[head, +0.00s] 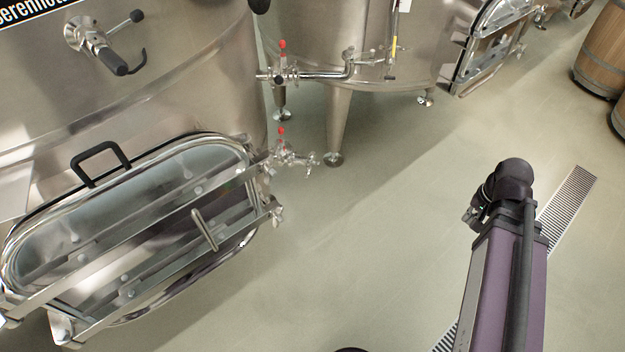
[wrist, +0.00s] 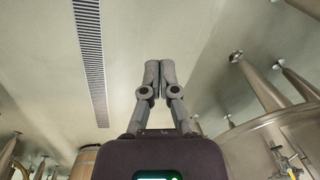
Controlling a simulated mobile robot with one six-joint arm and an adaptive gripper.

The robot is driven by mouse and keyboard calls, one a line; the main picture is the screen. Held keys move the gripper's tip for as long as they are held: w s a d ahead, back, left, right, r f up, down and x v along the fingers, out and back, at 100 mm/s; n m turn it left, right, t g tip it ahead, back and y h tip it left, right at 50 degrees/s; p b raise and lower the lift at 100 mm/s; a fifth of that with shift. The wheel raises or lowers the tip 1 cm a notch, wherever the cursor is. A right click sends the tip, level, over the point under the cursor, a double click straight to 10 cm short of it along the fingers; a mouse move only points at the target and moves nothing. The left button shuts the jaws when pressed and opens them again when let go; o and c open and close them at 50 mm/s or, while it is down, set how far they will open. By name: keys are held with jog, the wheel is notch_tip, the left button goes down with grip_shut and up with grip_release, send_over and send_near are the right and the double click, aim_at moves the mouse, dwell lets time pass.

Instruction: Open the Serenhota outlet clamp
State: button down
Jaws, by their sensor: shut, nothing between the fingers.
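The vat (head: 200,70) at the left of the head view bears a label (head: 25,10), cut off by the frame, that reads like "Serenhota". Low on its right side, a steel outlet fitting (head: 287,155) with a red handle sticks out beside the manway door. Its clamp is too small to make out, so I cannot tell whether it is open or shut. My gripper (wrist: 160,68) shows in the wrist view, fingers together and empty, above bare floor. In the head view my arm is at the right, well away from the fitting; the gripper cannot be made out there.
The manway door (head: 130,225) with bars and a black handle (head: 100,158) juts from the vat. A second vat (head: 345,35) on legs stands behind, with a red-handled valve (head: 282,72). Barrels (head: 603,55) stand far right. The floor (head: 400,200) between is clear, with a drain grate (head: 570,205).

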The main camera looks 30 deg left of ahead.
aim_at(309, 165)
jog(key=w+a+f+m+g+y+b, duration=0.1)
jog(key=a+f+m+y+b, duration=0.3)
jog(key=a+b, duration=0.6)
jog(key=w+a+f+m+g+y+b, duration=0.1)
jog(key=w+a+f+m+y+b, duration=0.3)
jog(key=a+f+b, duration=0.5)
jog(key=w+a+f+m+g+y+b, duration=0.2)
jog(key=a+f+m+y+b, duration=0.2)
jog(key=a+b, duration=0.7)
jog(key=a+f+m, duration=0.1)
jog(key=a+f, duration=0.1)
jog(key=a, duration=0.7)
jog(key=shift+w+a+f+b, duration=0.15)
jog(key=shift+a+f+b, duration=0.1)
jog(key=shift+b, duration=0.05)
jog(key=b+x, duration=0.4)
jog(key=x, duration=0.6)
jog(key=shift+r+p, duration=2.05)
jog(key=shift+p, duration=0.35)
